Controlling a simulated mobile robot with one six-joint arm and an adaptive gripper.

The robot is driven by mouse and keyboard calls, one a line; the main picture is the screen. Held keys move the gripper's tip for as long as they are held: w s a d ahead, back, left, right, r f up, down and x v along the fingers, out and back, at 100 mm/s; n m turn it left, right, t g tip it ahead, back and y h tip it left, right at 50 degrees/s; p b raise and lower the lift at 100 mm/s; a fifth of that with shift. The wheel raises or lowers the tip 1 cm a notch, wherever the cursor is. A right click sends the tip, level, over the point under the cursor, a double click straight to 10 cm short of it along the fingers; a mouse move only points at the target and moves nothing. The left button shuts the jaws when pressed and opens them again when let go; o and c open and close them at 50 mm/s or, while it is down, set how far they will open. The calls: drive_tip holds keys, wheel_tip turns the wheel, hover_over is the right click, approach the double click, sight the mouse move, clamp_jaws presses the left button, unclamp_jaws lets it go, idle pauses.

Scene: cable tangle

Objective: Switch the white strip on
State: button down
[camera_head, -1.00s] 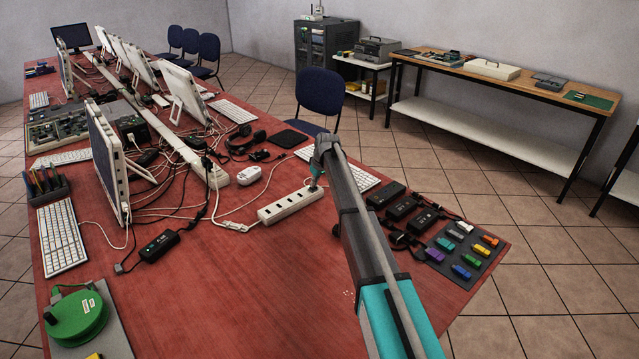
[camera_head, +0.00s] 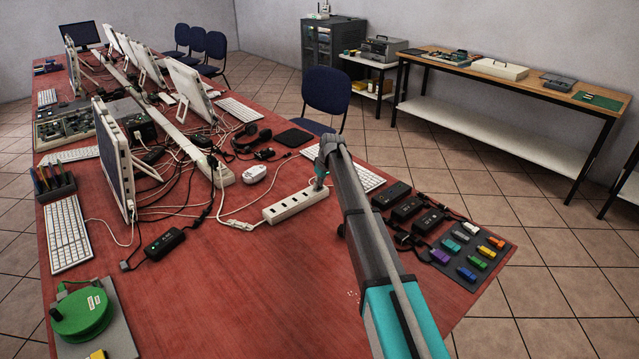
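The white strip (camera_head: 290,207) lies on the red table, to the left of my arm, with a row of dark sockets along its top. A white cable runs from its left end toward the other cables. My gripper (camera_head: 320,180) is at the strip's far right end, pointing down. It is small here and partly hidden by my own arm, so I cannot tell whether its fingers are open or shut, or whether they touch the strip. The strip's switch cannot be made out; the right end is partly covered by the gripper.
Black power adapters (camera_head: 407,208) and a mat of coloured pieces (camera_head: 466,252) lie to the right of my arm. A white mouse (camera_head: 254,174), a headset (camera_head: 250,139) and tangled cables are behind and left. The red table (camera_head: 240,290) is clear in front of the strip.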

sight(319, 188)
drive_tip(key=shift+s+a+r+p, duration=0.1)
drive_tip(key=shift+a+r+p, duration=0.05)
drive_tip(key=shift+a+p, duration=0.2)
drive_tip(key=shift+r, duration=0.1)
drive_tip(key=p+v, duration=0.2)
drive_tip(key=p, duration=0.1)
drive_tip(key=p+v, duration=0.1)
drive_tip(key=v, duration=0.1)
drive_tip(key=shift+w+a+r, duration=0.1)
drive_tip(key=shift+w+r, duration=0.1)
drive_tip(key=shift+w, duration=0.3)
drive_tip(key=d+p+v, duration=0.1)
drive_tip(key=p+v, duration=0.8)
drive_tip(key=shift+w, duration=0.2)
drive_tip(key=shift+r, duration=0.1)
drive_tip(key=shift+s+a+r+t+h+p, duration=0.1)
drive_tip(key=shift+s+a+t+h+p, duration=0.15)
drive_tip(key=shift+a, duration=0.25)
drive_tip(key=shift+s+a+r+t+h+p, duration=0.1)
drive_tip(key=shift+s+a+t+h, duration=0.15)
drive_tip(key=shift+s+a+h, duration=0.15)
drive_tip(key=shift+w+f, duration=0.15)
